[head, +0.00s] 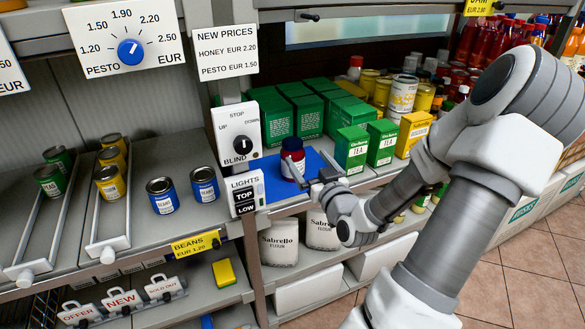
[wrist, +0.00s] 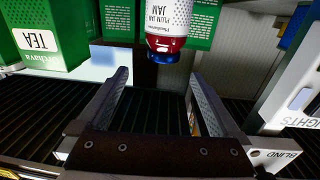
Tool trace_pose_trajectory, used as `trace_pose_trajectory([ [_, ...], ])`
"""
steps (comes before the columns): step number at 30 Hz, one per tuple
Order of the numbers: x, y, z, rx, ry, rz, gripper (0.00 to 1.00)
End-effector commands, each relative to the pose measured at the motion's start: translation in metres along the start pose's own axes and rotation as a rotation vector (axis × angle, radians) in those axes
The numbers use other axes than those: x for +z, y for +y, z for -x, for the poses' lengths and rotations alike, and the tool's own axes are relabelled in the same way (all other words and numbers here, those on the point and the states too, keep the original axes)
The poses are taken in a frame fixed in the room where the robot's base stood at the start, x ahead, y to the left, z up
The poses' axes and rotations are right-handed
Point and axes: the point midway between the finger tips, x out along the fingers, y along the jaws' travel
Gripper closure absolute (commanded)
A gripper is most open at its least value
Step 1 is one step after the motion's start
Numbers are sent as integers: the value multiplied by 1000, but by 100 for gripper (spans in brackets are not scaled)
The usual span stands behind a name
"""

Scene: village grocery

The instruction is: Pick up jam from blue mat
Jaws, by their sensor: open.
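The jam jar (head: 292,160), dark red with a white label and a blue lid, stands upright on the blue mat (head: 263,168) on the shelf. In the wrist view, which is upside down, the jar (wrist: 168,40) shows its plum jam label and its lid. My gripper (head: 312,184) is at the front right of the jar in the head view. Its two fingers (wrist: 160,76) are spread, with nothing between them. The jar is beyond the fingertips, roughly in line with the gap and apart from them. My gripper hides part of the mat.
Green tea boxes (head: 351,149) stand close to the right of the mat, and more green boxes (head: 298,108) stand behind. The blind switch panel (head: 237,133) and lights panel (head: 246,192) are at the left. Flour bags (head: 279,243) stand on the shelf below.

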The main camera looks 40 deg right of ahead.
Motion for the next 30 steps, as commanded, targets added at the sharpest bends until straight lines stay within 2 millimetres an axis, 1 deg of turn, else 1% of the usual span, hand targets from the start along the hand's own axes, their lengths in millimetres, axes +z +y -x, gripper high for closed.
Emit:
trace_pose_trajectory([
  [1, 0, -1, -9, -2, 1, -2, 0],
  [3, 0, -1, -19, -1, 1, -2, 0],
  [11, 2, -2, -38, -1, 0, -2, 0],
  [15, 6, -7, -59, -2, 1, -3, 0],
  [19, 4, -7, -76, 0, 1, -1, 0],
  [22, 4, -7, -81, 0, -1, -2, 0],
  [28, 3, -7, -81, 0, -1, -1, 0],
  [29, 3, -7, -81, 0, -1, -1, 4],
  [30, 3, -7, -81, 0, -1, -1, 11],
])
